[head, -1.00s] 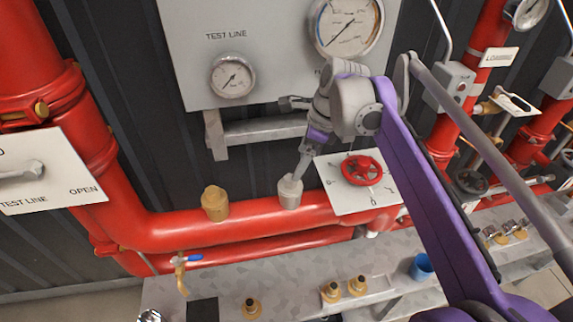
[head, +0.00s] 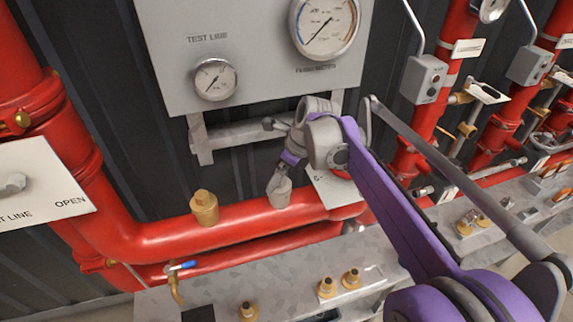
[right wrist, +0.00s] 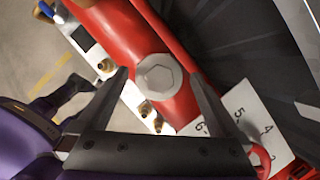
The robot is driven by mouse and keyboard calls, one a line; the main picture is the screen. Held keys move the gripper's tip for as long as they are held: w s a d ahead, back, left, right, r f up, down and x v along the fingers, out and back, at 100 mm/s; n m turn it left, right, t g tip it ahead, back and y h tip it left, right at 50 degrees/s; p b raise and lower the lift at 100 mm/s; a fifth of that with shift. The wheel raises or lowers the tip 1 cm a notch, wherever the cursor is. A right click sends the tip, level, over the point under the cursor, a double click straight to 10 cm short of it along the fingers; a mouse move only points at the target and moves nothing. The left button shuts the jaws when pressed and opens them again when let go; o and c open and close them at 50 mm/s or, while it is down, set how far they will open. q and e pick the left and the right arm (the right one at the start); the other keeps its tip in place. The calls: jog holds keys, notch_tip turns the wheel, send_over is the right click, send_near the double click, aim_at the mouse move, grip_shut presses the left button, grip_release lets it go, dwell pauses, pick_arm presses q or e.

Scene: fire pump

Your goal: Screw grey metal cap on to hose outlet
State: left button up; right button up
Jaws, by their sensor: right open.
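The grey metal cap (head: 279,194) sits on top of the horizontal red pipe, to the right of a brass cap. In the right wrist view the cap (right wrist: 160,76) shows its hexagonal top from above. It covers whatever outlet is under it, so I cannot see the thread. My right gripper (head: 277,177) is at the cap, and in its wrist view the open fingers (right wrist: 158,72) stand on either side of it, with gaps showing. My left gripper is not in view.
The red pipe (head: 160,241) carries a brass cap (head: 204,207) left of the grey one. A gauge panel (head: 253,85) is above, and a white sign (head: 35,185) is at left. Several brass fittings (head: 327,287) stand on the grey bench below.

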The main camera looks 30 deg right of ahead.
jog(key=shift+w+a+f, duration=0.15)
jog(key=shift+w+f, duration=0.05)
jog(key=shift+f, duration=0.45)
jog(key=c, duration=1.4)
jog(key=m+h, duration=0.1)
jog(key=m, duration=0.1)
jog(key=shift+m, duration=0.4)
jog(key=m+h, duration=0.1)
jog(key=m, duration=0.2)
jog(key=shift+t, duration=0.3)
jog(key=o, duration=1.4)
